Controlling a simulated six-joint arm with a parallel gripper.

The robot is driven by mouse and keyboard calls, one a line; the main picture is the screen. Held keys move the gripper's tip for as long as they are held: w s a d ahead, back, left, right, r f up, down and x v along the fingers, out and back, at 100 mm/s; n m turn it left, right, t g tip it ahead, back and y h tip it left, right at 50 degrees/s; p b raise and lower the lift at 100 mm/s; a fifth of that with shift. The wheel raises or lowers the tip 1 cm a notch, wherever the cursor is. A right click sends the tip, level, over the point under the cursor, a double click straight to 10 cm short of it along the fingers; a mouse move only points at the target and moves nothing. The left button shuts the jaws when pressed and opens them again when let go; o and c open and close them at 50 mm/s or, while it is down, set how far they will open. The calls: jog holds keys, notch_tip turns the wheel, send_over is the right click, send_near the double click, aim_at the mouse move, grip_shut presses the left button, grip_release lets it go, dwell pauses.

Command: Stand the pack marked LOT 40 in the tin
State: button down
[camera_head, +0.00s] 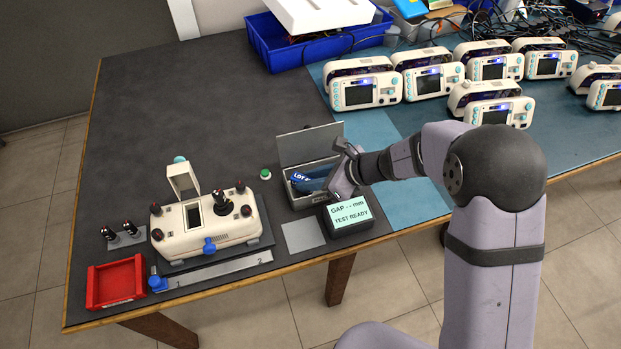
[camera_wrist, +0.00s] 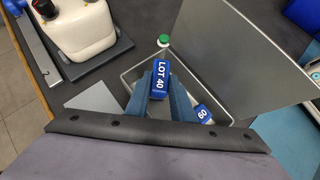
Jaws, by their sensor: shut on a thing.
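The tin (camera_head: 312,202) is a grey metal box with its hinged lid standing open. It also shows in the wrist view, with the rim (camera_wrist: 135,70) around my fingers. My gripper (camera_head: 325,180) is over the tin's opening, its two blue fingers (camera_wrist: 164,100) shut on the pack marked LOT 40 (camera_wrist: 161,76). The pack has a blue label and lies within the tin's outline in both views. I cannot tell whether it touches the tin's floor. A second blue-labelled pack (camera_wrist: 202,114) lies in the tin beside my fingers, its number partly readable. My gripper hides part of the tin's inside.
A small display reading TEST READY (camera_head: 349,217) stands just in front of the tin. A green button (camera_head: 265,174) and a white test device (camera_head: 205,229) are to its left. A red tray (camera_head: 115,283) sits at the front left. White monitors (camera_head: 365,91) stand behind right.

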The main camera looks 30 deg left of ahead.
jog(key=shift+f+b, duration=0.55)
jog(key=shift+f, duration=0.05)
jog(key=c, duration=1.5)
grip_release()
jog(key=shift+o, duration=0.2)
jog(key=shift+s, duration=0.1)
jog(key=v, duration=0.7)
jog(key=shift+r, duration=0.15)
jog(key=shift+d, duration=0.15)
jog(key=s+d+r+n+h+p, duration=0.2)
jog(key=d+n, duration=0.4)
jog(key=d, duration=0.5)
jog(key=s+d+r+n+h+p, duration=0.2)
jog(key=s+d+n, duration=0.4)
jog(key=d, duration=0.5)
jog(key=s+d+r+n+h+p, duration=0.2)
jog(key=s+d+n+h+p, duration=0.2)
jog(key=d, duration=0.7)
jog(key=shift+s+d+r+n+h, duration=0.25)
jog(key=shift+s+n+h, duration=0.35)
jog(key=shift+n, duration=0.4)
